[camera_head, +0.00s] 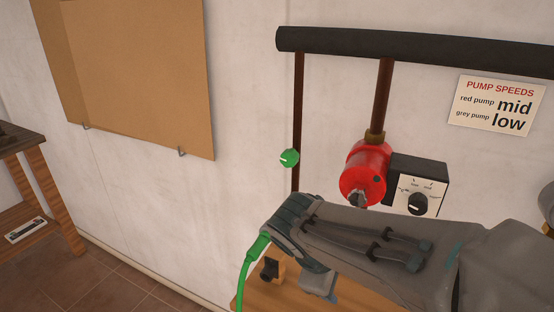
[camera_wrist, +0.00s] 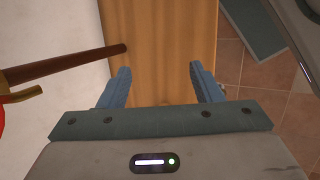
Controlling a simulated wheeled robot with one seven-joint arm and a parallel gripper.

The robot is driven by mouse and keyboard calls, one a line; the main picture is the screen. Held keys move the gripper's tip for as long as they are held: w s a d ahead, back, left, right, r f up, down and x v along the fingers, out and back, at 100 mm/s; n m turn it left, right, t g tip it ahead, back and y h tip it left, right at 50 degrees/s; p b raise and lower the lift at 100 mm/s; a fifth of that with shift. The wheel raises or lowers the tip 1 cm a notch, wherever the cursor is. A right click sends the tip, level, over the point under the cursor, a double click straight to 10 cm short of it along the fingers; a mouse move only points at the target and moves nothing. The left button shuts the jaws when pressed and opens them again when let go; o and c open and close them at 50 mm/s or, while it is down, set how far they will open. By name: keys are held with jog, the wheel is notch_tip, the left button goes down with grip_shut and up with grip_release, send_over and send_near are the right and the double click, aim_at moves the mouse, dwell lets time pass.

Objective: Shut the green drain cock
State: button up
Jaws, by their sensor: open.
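A round green knob (camera_head: 289,158) with a pale mark sits on a thin dark-red pipe (camera_head: 297,100) against the wall in the head view. A green hose (camera_head: 246,275) hangs beside my wrist, and its upper end is at the left edge of my arm. I cannot tell what it joins. No green cock shows in the wrist view. My gripper (camera_wrist: 160,68) is open and empty, its two blue fingers apart above a wooden surface (camera_wrist: 165,30). In the head view my arm covers the lower pipes and most of what is behind it.
A red pump (camera_head: 364,170) and a black control box (camera_head: 445,170) are right of the knob, above my arm. A thick black pipe (camera_head: 400,43) runs across the top. In the wrist view, a brown pipe (camera_wrist: 75,64) extends close to my left finger. A wooden table (camera_head: 40,180) stands far left.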

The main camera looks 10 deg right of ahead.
jog(key=w+r+n+t+h+b, duration=0.1)
jog(key=w+r+n+t+h, duration=0.15)
jog(key=w+n, duration=0.3)
jog(key=n+t+h+b, duration=0.2)
jog(key=n+t+h, duration=0.1)
jog(key=n+t, duration=0.9)
send_near(287, 160)
jog(key=w+d, duration=0.2)
jog(key=w, duration=0.1)
jog(key=w+d+r+n+g, duration=0.1)
jog(key=w+d, duration=0.1)
jog(key=w, duration=0.1)
jog(key=w+d+n+g, duration=0.1)
jog(key=w+d, duration=0.1)
jog(key=w, duration=0.1)
jog(key=shift+w+r, duration=0.2)
jog(key=shift+r, duration=0.1)
jog(key=c, duration=1)
